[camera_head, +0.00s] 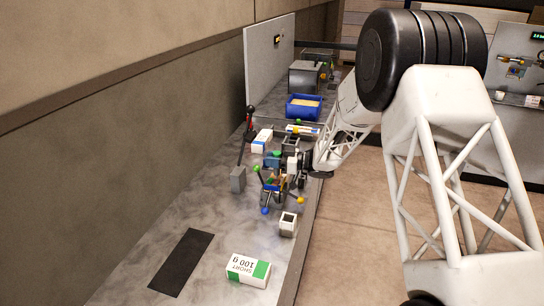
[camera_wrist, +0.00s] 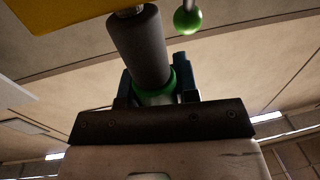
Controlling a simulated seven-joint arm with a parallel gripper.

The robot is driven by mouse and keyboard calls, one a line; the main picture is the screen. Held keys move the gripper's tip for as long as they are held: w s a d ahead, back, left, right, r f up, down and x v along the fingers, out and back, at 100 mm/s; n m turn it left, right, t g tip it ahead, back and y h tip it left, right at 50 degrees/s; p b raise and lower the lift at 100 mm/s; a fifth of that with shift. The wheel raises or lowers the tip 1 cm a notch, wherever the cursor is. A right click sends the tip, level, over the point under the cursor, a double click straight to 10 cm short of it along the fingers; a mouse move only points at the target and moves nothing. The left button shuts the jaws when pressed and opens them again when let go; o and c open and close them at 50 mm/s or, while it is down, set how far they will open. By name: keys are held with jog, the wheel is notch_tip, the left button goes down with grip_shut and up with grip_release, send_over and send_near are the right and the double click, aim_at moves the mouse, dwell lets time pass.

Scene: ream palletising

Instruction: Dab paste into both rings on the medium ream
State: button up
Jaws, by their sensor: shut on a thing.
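My gripper (camera_head: 292,164) is over the bench among a cluster of coloured parts. In the wrist view its blue fingers (camera_wrist: 158,88) are shut around a dark grey cylinder (camera_wrist: 140,48) with a green collar. A white-and-green ream (camera_head: 248,270) marked SHORT 100 g lies at the near end of the bench. A white-and-blue ream (camera_head: 262,141) lies beyond the gripper, and another white-and-blue pack (camera_head: 302,129) lies to its right. I cannot read which is medium. No paste or rings can be made out.
A spoked device with a blue knob (camera_head: 265,211) and a yellow knob (camera_head: 300,200) stands below the gripper. Bare bench lies around the mat.

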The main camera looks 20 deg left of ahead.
jog(key=shift+f, duration=0.9)
dwell(0.8)
jog(key=shift+r, duration=0.1)
jog(key=shift+r, duration=2.4)
jog(key=shift+s, duration=0.1)
